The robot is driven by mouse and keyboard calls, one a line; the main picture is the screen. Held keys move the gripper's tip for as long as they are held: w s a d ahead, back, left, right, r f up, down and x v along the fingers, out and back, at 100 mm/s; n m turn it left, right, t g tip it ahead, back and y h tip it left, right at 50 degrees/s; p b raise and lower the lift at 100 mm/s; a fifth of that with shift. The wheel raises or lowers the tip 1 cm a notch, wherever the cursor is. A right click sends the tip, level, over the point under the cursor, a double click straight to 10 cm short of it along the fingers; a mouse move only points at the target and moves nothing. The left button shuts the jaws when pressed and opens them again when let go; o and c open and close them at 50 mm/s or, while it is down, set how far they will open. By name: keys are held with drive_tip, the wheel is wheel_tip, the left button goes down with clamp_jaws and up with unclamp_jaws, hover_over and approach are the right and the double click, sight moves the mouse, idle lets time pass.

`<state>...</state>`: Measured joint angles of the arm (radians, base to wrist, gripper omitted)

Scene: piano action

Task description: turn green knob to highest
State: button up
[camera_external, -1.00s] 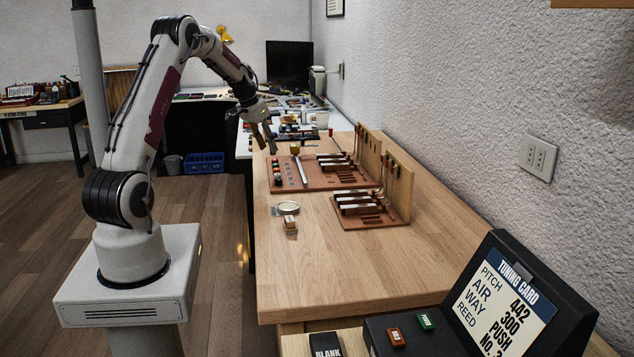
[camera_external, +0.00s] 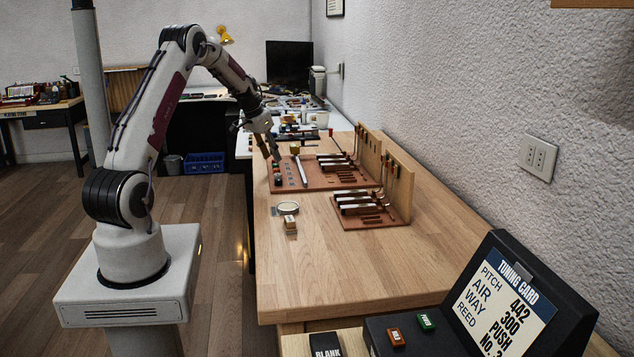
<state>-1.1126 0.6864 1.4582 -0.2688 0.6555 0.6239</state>
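My gripper (camera_external: 270,158) is at the left end of the farther reddish-brown board (camera_external: 318,182) on the wooden bench. Its two fingers point down and look apart, with nothing seen between them. Small knobs sit along the board's left edge, just below the fingertips in the picture. The nearest one, a small dark knob (camera_external: 278,180), is too small for me to tell whether it is green. Part of this row is hidden behind the fingers. I cannot read any knob's setting.
A nearer board (camera_external: 365,222) carries levers and an upright wooden panel (camera_external: 398,185). A tuning card (camera_external: 508,300) stands at lower right. The bench front is clear.

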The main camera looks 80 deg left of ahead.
sight(274, 165)
drive_tip(key=shift+x, duration=1.8)
clamp_jaws()
